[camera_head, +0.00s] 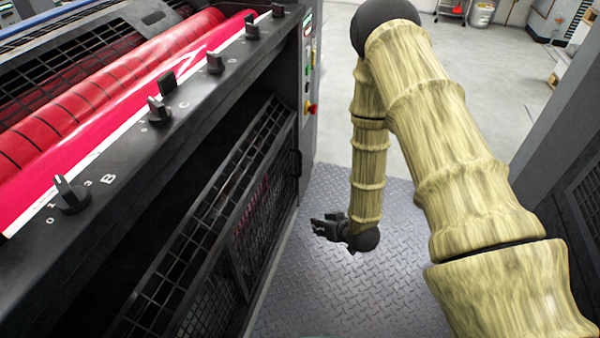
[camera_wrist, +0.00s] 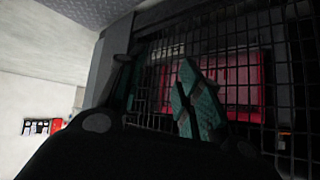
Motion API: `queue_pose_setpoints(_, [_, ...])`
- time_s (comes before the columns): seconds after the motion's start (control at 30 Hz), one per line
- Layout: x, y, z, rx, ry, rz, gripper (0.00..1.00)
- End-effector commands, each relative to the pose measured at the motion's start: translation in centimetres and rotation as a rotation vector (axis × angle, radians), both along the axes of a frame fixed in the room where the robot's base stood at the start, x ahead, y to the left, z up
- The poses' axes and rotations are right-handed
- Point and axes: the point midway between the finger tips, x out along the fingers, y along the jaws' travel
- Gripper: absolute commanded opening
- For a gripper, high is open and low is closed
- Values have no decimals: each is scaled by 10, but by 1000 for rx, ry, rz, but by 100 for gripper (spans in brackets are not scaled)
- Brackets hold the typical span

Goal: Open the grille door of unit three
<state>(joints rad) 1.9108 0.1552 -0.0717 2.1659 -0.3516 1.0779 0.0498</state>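A dark grille door (camera_head: 238,221) with wire mesh sits below the knob ledge of the press unit at left in the head view. I cannot tell whether it is fully shut, and no unit number is readable. A small dark handle-like part (camera_head: 297,163) shows at its far end. My gripper (camera_head: 320,224) hangs low to the right of the grille, fingers pointing left, apart from it in the head view. In the wrist view my gripper (camera_wrist: 160,78) has its teal-padded fingers spread. The grille mesh (camera_wrist: 245,60) fills the view behind them, with red behind the mesh. Nothing is held.
The knob ledge (camera_head: 125,150) with several black knobs overhangs the grille, below red rollers (camera_head: 110,95). A side panel (camera_head: 309,90) carries buttons and a red-yellow switch. Diamond-plate floor (camera_head: 340,290) lies clear in the aisle. Another grey machine (camera_head: 555,150) bounds the right side.

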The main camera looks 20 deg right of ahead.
Motion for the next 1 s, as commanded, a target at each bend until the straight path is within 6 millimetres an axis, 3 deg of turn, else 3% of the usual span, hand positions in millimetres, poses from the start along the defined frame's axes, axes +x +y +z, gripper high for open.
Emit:
queue_pose_setpoints(0.03, [17, -3, -14, 5, -44, 6, 35])
queue_pose_setpoints(0.13, [44, -7, -18, 16, -125, 24, 35])
queue_pose_setpoints(0.5, [134, -27, -18, 53, -425, 96, 35])
queue_pose_setpoints(0.8, [184, -44, -5, 78, -643, 161, 35])
queue_pose_setpoints(1.0, [200, -51, 4, 87, -726, 190, 35])
